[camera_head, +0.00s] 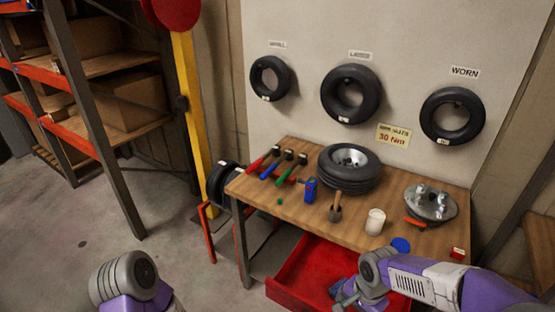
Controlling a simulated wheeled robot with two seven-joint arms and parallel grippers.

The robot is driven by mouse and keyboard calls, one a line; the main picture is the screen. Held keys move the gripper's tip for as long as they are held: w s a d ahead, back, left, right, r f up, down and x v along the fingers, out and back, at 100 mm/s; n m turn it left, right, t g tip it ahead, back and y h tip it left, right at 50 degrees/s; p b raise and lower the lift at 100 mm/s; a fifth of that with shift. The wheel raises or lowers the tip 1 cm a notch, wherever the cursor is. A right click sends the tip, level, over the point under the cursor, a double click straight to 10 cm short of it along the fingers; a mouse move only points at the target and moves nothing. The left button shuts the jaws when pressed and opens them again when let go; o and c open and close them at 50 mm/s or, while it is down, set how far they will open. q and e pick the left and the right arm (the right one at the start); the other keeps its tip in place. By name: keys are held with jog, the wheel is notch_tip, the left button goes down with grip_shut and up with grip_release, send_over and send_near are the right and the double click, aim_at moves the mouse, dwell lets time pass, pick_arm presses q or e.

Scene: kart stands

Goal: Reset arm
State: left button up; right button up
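My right arm comes in from the right, and its gripper (347,298) is low in front of the workbench, over the open red drawer. Its fingers are small and partly hidden by the wrist, so I cannot tell whether they are open or hold anything. At the lower left only a purple and grey part of my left arm (123,278) shows. The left gripper is out of view.
The wooden workbench (290,204) bears a wheel (350,182), a metal hub (432,203), a white cup (375,222), a blue can (310,190) and coloured-handled tools. The red drawer (290,276) juts out below. Three tyres hang behind. Floor is free at left.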

jog(key=w+a+f+n+y, duration=0.2)
jog(key=w+a+f, duration=0.15)
jog(key=f, duration=0.45)
pick_arm(q)
notch_tip(320, 180, down, 10)
jog(key=w+b, duration=0.2)
jog(key=b, duration=0.8)
jog(key=shift+f, duration=0.25)
pick_arm(e)
jog(key=s+a+f+n, duration=0.1)
jog(key=s+a+f, duration=0.1)
jog(key=f, duration=0.7)
jog(key=s+a+f+n+y, duration=0.1)
jog(key=s+a+f+n, duration=0.1)
jog(key=s+f, duration=0.3)
jog(key=s+a+f+n, duration=0.2)
jog(key=s+f, duration=0.1)
jog(key=f, duration=1)
jog(key=shift+s+a+t+y, duration=0.15)
jog(key=shift+s+t+y, duration=0.1)
jog(key=shift+t+y, duration=0.05)
jog(key=shift+c, duration=0.3)
